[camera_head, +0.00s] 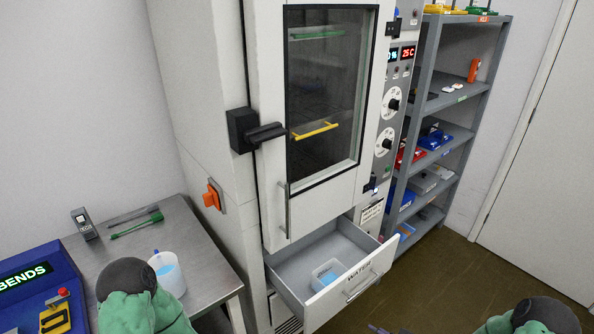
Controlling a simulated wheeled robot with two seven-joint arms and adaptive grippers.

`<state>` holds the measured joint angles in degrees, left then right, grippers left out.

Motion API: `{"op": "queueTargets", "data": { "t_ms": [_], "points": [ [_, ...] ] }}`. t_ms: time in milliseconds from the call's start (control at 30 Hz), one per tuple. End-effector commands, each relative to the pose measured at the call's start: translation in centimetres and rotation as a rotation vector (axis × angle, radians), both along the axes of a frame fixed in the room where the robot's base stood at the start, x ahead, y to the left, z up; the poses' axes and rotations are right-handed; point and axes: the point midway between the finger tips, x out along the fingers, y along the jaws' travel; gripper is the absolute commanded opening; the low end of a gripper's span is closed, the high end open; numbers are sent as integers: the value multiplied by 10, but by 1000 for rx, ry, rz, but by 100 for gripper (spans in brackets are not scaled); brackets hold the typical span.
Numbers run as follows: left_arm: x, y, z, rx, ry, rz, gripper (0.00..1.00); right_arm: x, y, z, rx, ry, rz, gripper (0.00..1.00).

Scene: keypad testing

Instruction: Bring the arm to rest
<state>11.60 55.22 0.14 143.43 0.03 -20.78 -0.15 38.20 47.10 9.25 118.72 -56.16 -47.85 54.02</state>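My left arm (138,298), green with a dark round joint cap, comes in at the bottom left, in front of the steel table. Its gripper is out of view. My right arm (532,317), with the same colours, shows only at the bottom right edge. A small dark shape (380,329) at the bottom edge, below the open drawer, may be the tip of my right gripper. It is too cut off to tell whether it is open or shut. I see nothing held.
A tall white chamber cabinet (265,200) has its windowed door shut and its bottom drawer (357,284) pulled out, with a clear container (327,273) inside. The steel table (205,262) holds a white beaker (168,272) and a blue keypad box (35,285). Grey shelves (430,105) stand right.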

Motion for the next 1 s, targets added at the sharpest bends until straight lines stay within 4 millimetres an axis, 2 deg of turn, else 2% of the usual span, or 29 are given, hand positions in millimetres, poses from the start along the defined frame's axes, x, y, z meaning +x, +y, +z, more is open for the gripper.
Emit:
{"op": "queueTargets", "data": {
  "t_ms": [33, 167, 300, 400, 500, 633, 733, 1000],
  "points": [
    [0, 0, 0, 0, 0, 0, 40, -8, 23, -8, -38, 47, 32, 44],
    [0, 0, 0, 0, 0, 0, 40, -41, 69, -29, -158, 181, 130, 44],
    [0, 0, 0, 0, 0, 0, 40, -96, 113, -44, -271, 339, 283, 44],
    [0, 0, 0, 0, 0, 0, 40, -139, 137, -49, -330, 440, 401, 44],
    [0, 0, 0, 0, 0, 0, 40, -176, 153, -49, -368, 520, 500, 44],
    [0, 0, 0, 0, 0, 0, 40, -205, 162, -47, -393, 580, 577, 44],
    [0, 0, 0, 0, 0, 0, 40, -215, 165, -46, -399, 599, 603, 44],
    [0, 0, 0, 0, 0, 0, 40, -215, 165, -46, -401, 601, 605, 44]
  ]
}}
